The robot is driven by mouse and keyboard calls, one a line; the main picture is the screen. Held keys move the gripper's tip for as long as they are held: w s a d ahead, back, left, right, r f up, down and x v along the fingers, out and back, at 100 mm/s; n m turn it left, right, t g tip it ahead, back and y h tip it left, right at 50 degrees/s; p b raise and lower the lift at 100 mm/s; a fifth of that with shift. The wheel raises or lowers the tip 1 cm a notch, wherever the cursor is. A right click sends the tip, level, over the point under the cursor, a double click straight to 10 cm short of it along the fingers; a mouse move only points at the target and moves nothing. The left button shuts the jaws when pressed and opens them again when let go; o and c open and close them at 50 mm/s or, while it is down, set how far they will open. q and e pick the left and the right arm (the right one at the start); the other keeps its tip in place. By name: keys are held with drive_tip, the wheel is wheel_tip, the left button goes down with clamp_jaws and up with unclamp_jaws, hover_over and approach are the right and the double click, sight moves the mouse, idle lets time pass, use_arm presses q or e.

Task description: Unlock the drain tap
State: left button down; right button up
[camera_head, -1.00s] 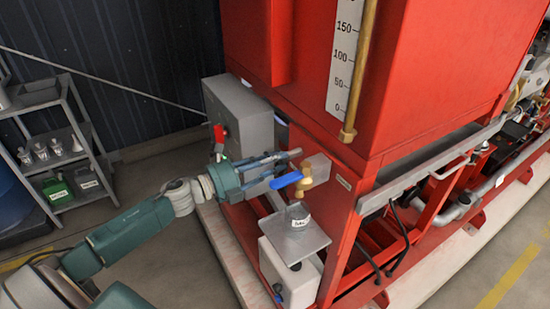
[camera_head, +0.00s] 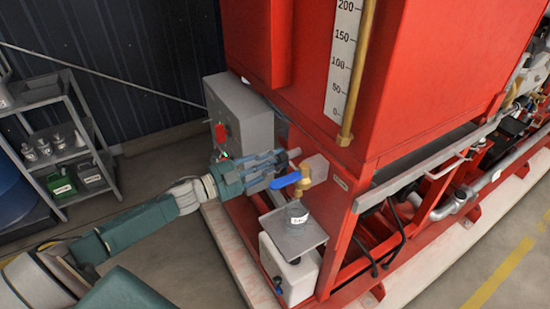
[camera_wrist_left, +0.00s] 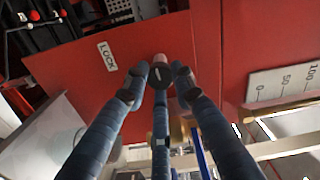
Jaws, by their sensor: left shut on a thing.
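The drain tap is a brass valve (camera_head: 305,181) with a blue lever (camera_head: 285,181) on the red tank frame. The lever points left and slightly down. My left gripper (camera_head: 285,159) is just above and left of the lever, its fingers pointing right at the red panel. In the left wrist view its fingers (camera_wrist_left: 160,80) are closed around a small pale-tipped knob (camera_wrist_left: 160,59) at the red panel; the fingers hide most of the knob. A LOCK label (camera_wrist_left: 107,56) is beside it. Part of the blue lever (camera_wrist_left: 200,155) shows below the fingers. My right gripper is not in view.
A grey bottle (camera_head: 296,214) stands on a small metal shelf (camera_head: 310,237) below the tap. A grey control box (camera_head: 240,112) with a red switch is behind the gripper. A shelf rack (camera_head: 85,150) with bottles and canisters stands at left.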

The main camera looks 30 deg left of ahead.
use_arm(q)
drive_tip(key=shift+n, duration=0.6)
drive_tip(key=c, duration=1.6)
unclamp_jaws()
drive_tip(key=shift+o, duration=0.8)
drive_tip(key=shift+a, duration=0.1)
drive_tip(key=v, duration=1.2)
